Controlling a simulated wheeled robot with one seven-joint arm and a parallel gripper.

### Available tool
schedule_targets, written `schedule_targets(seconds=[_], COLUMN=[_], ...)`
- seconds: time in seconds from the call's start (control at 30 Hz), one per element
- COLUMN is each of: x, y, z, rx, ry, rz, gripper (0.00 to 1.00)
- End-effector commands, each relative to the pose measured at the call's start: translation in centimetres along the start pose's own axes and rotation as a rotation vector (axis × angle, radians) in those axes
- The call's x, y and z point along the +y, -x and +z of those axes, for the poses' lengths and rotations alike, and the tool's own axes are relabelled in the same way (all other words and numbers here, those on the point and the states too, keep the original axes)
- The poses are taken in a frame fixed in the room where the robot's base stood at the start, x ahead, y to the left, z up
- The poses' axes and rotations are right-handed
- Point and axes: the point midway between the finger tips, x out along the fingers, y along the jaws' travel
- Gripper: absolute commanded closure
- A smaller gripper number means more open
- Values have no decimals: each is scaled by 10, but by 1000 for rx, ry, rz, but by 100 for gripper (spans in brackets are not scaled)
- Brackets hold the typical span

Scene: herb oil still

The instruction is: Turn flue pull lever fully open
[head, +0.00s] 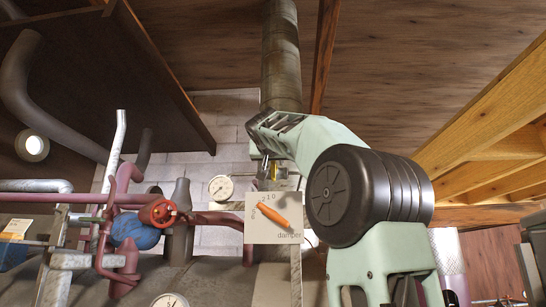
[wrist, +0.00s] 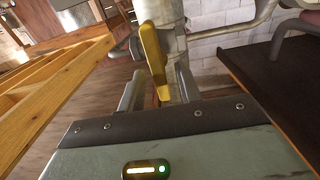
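The flue pull lever is a flat yellow handle (wrist: 153,55) on the grey flue pipe, seen in the wrist view. My gripper (wrist: 160,84) has its two fingers apart, one on each side of the lever's lower end. I see a gap to the fingers and cannot tell any contact. In the head view my gripper (head: 264,164) is in front of the flue pipe (head: 281,60), and only a small yellow bit of the lever (head: 273,172) shows beneath it. A white damper plate (head: 256,233) with an orange pointer (head: 271,209) is below; the pointer slants from upper left to lower right.
A round gauge (head: 221,188) is left of the plate. Pink pipes with a red valve wheel (head: 158,213) and a blue part (head: 135,230) stand further left. Wooden beams (head: 490,110) are at the right. A dark panel (wrist: 275,95) is at the right in the wrist view.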

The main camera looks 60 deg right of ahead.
Motion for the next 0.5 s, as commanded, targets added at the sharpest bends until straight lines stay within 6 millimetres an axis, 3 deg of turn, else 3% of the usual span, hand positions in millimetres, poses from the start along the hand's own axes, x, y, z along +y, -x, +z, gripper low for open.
schedule_targets(seconds=[0.27,0.4,0.5], x=[0,0,0], y=[-1,-1,-1], z=[0,0,0], rx=[0,0,0], ry=[0,0,0], rz=[0,0,0], gripper=[66,100,100])
